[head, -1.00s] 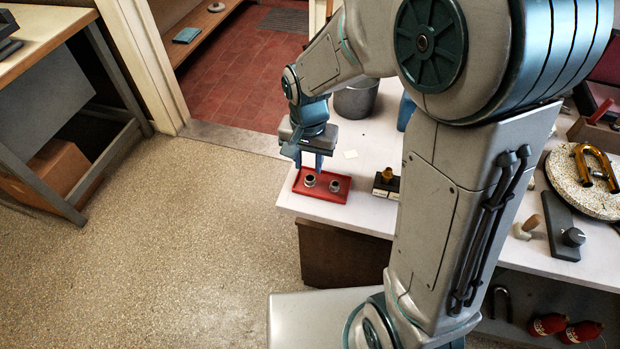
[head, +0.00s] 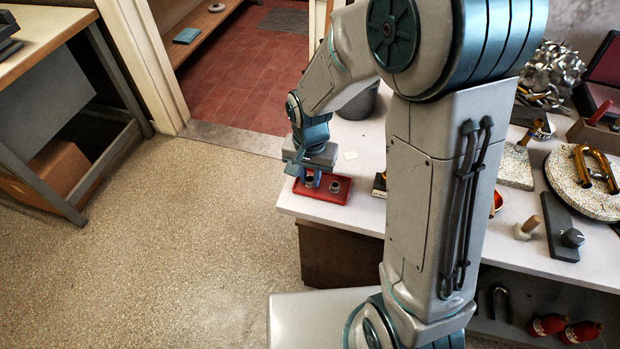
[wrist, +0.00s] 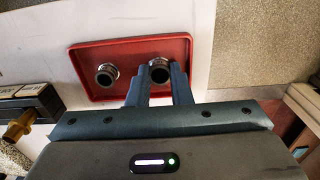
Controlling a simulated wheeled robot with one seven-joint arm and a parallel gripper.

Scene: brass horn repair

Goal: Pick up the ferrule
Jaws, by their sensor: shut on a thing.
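A small dark metal ring, the ferrule (wrist: 159,73), stands upright on the red tray (wrist: 97,52) in the wrist view. My gripper (wrist: 160,76) is shut on it, with a finger on each side. In the head view my gripper (head: 309,180) is low over the left part of the red tray (head: 337,198), and the ferrule shows partly between the fingers. A second similar metal ring (wrist: 106,74) stands apart on the tray, and it also shows in the head view (head: 335,187). I see no clear gap under the held ferrule.
A dark block with a brass piece (wrist: 20,122) stands close to the tray. The tray is near the bench's front left edge.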

